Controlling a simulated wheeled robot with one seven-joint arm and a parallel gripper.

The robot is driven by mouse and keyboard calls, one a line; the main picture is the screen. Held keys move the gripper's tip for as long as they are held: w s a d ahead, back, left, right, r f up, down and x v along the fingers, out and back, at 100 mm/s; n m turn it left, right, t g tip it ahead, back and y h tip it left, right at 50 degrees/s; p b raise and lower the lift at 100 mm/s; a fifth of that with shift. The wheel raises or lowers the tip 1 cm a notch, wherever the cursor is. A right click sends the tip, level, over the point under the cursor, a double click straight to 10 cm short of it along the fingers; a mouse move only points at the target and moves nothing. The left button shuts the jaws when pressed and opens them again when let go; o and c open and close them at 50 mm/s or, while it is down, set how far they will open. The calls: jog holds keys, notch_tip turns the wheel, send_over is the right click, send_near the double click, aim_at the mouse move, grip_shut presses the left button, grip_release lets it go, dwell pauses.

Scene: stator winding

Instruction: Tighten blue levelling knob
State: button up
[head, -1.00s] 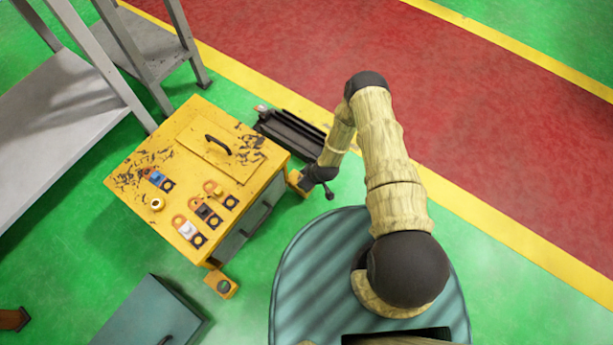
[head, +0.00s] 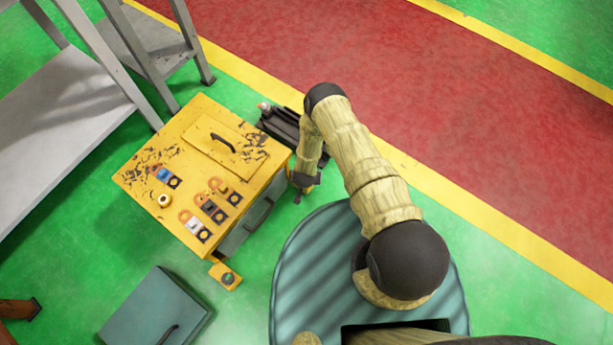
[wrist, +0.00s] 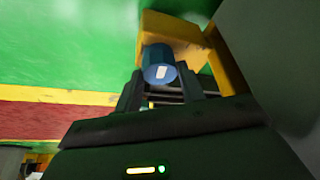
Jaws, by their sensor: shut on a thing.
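The blue levelling knob (wrist: 158,66) shows in the wrist view, between the two dark fingers of my gripper (wrist: 161,82). The fingers are closed on its sides. Behind the knob is a yellow bracket (wrist: 172,30). In the head view my gripper (head: 303,184) is low beside the right corner of the yellow cabinet (head: 150,195). The arm and gripper hide the knob there.
Another yellow foot with a dark knob (head: 227,277) sticks out at the cabinet's front corner. A teal box (head: 150,305) stands at lower left. Grey shelving (head: 60,130) is at left. A dark slotted item (head: 280,125) lies behind the gripper. Open floor is at right.

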jog(key=shift+w+a+r+m+h, duration=0.1)
jog(key=shift+m+h, duration=0.2)
jog(key=shift+m, duration=0.55)
jog(key=shift+w+a+m+h, duration=0.1)
jog(key=shift+m+h, duration=0.2)
jog(key=shift+m, duration=0.55)
jog(key=o, duration=0.9)
jog(key=shift+o, duration=0.3)
jog(key=shift+d, duration=0.1)
jog(key=shift+s, duration=0.1)
jog(key=p+v, duration=0.6)
jog(key=v, duration=1.1)
jog(key=shift+r, duration=0.25)
